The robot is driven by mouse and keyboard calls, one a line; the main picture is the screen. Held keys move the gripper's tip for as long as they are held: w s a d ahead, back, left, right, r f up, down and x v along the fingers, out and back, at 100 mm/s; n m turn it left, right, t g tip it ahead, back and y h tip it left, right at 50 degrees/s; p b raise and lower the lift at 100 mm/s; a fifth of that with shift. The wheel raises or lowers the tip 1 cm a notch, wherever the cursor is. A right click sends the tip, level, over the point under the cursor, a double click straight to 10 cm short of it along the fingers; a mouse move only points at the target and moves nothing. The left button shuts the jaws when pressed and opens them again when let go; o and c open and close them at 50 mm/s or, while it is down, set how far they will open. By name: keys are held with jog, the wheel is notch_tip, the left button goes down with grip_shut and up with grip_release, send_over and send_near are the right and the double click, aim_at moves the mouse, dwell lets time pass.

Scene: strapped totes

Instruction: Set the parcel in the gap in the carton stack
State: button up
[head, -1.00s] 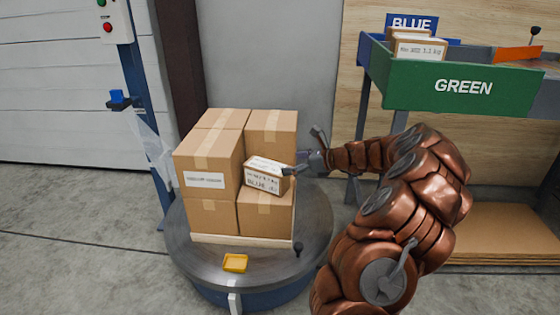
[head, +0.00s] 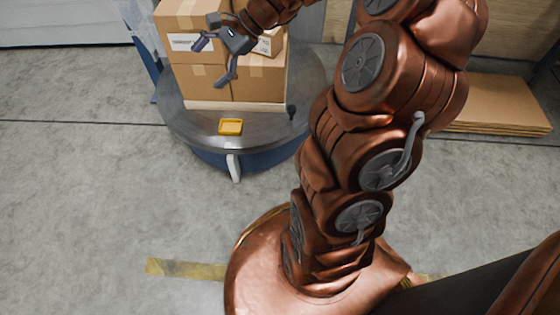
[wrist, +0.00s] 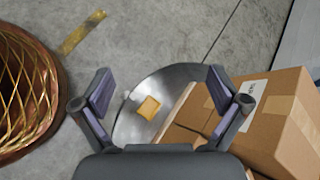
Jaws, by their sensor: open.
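The parcel (head: 264,46) is a small tan box with a white printed label. In the head view it sits in the gap of the carton stack (head: 258,83), on top of the lower front right carton. My gripper and wrist partly hide it, so I cannot tell how squarely it sits. My gripper (head: 211,64) is open and empty, in front of the stack and apart from the parcel. In the wrist view my gripper (wrist: 160,90) has its fingers spread with nothing between them. The carton stack (wrist: 290,125) is at the right there; the parcel does not show.
The stack stands on a pale base on a round grey turntable (head: 185,122). Flat cardboard (head: 500,105) lies at the right. The floor in front is clear.

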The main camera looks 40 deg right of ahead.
jog(key=s+a+f+n+g+h, duration=0.1)
jog(key=s+a+n+g+h, duration=0.2)
jog(key=s, duration=0.4)
jog(key=s+a+f+n+g+h, duration=0.1)
jog(key=s+a+n, duration=0.2)
jog(key=s+n, duration=0.35)
jog(key=s+a+f+n+g+h, duration=0.1)
jog(key=s+a+f+n+g, duration=0.15)
jog(key=s, duration=0.65)
jog(key=s+d+n+g+h, duration=0.1)
jog(key=s+d+n+h, duration=0.3)
jog(key=s, duration=0.5)
jog(key=shift+s+d+f+n, duration=0.15)
jog(key=shift+d+f+n, duration=0.15)
jog(key=shift+n, duration=0.1)
